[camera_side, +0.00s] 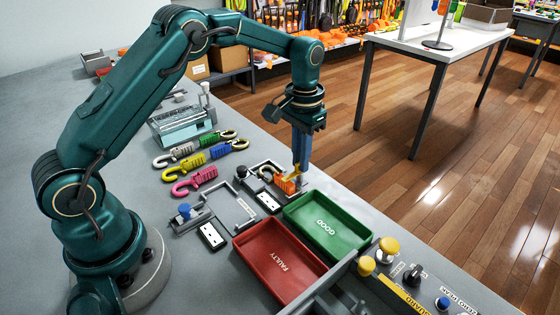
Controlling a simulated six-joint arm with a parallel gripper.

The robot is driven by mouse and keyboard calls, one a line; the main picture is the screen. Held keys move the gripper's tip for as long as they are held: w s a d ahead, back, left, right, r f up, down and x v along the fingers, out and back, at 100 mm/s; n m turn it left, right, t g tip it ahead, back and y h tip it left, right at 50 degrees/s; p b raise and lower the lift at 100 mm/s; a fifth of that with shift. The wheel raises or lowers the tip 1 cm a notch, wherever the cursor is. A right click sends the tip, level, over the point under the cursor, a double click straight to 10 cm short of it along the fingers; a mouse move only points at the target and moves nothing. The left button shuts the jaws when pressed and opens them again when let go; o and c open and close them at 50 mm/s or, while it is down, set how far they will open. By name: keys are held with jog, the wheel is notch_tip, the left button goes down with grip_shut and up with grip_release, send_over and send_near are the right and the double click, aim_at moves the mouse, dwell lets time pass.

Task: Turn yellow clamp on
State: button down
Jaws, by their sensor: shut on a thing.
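My gripper (298,170) points straight down over the far fixture, behind the green tray. Its fingers are shut at a small yellow part, which looks like the yellow clamp (292,174); the fingers hide much of it. An orange strap hook (287,185) with a dark hook end lies in this fixture, just below and left of the fingertips. How far the clamp is turned cannot be made out. A second fixture with a blue knob (184,210) stands to the left, apart from my gripper.
A green GOOD tray (345,240) and a red FAULTY tray (262,238) lie in front, both empty. Several coloured strap hooks (194,180) lie at left near a light-blue box (180,122). A panel with yellow knobs (389,245) stands at lower right.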

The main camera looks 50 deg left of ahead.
jog(key=shift+r, duration=0.1)
jog(key=c, duration=0.9)
grip_release()
jog(key=shift+r, duration=2.55)
